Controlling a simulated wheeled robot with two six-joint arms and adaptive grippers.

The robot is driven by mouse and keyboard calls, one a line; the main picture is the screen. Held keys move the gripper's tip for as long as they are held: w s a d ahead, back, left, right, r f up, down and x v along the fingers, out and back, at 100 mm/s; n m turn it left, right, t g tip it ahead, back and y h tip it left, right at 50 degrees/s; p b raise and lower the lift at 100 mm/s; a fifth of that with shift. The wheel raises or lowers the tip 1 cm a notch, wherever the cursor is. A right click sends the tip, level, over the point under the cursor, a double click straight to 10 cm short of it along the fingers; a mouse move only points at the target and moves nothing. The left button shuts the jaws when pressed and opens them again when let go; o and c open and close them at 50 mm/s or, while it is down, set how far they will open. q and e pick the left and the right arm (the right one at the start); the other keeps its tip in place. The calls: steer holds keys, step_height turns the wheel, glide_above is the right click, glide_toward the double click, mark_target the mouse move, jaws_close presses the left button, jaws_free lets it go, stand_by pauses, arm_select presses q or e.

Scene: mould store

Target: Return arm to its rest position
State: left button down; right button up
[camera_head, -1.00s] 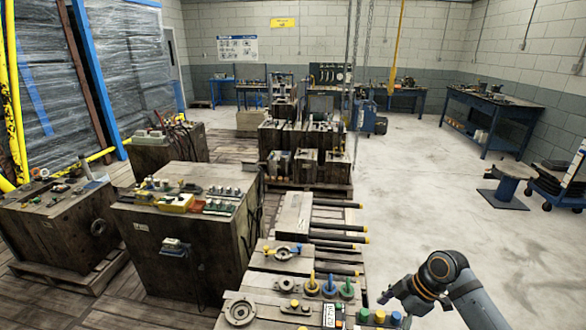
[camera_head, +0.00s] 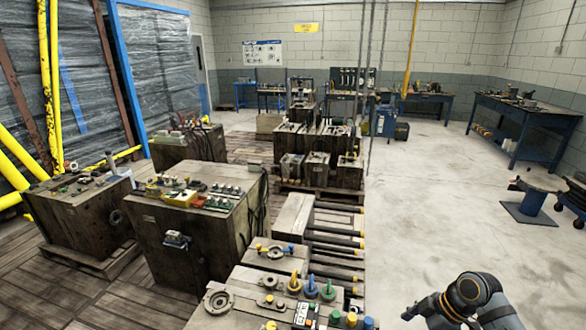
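My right arm comes in at the bottom right, bent at an orange-ringed joint. My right gripper (camera_head: 409,313) is at the arm's left end, over the pale floor. It is small and partly cut off by the bottom edge, so its fingers do not show clearly. It is right of the near wooden crate (camera_head: 246,291) and apart from the colored knobs on top. I see nothing clearly held in it. My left gripper is not in view.
Several wooden crates with fittings (camera_head: 203,229) stand left and center. The concrete floor (camera_head: 430,185) between is open. Yellow pipes (camera_head: 47,90) line the left.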

steer(key=s+d+f+m+h, duration=0.1)
steer(key=s+d+f+m, duration=0.2)
steer(key=f, duration=0.7)
steer(key=s+d+f+m+h, duration=0.15)
steer(key=f+m, duration=0.25)
steer(key=f, duration=0.6)
steer(key=s+d+f+m+h, duration=0.2)
steer(key=s+f+m, duration=0.2)
steer(key=f, duration=0.5)
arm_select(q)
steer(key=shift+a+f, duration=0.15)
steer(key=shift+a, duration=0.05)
arm_select(e)
steer(key=s+a+f+m, duration=0.1)
steer(key=s+a+f, duration=0.1)
steer(key=s+f, duration=0.3)
steer(key=s+a+f+m, duration=0.1)
steer(key=s+a+f, duration=0.2)
steer(key=s, duration=1)
steer(key=s+a+f+m+h, duration=0.1)
steer(key=s+a+f, duration=0.2)
steer(key=s+f, duration=0.5)
steer(key=shift+s+f, duration=0.2)
steer(key=shift+s, duration=0.5)
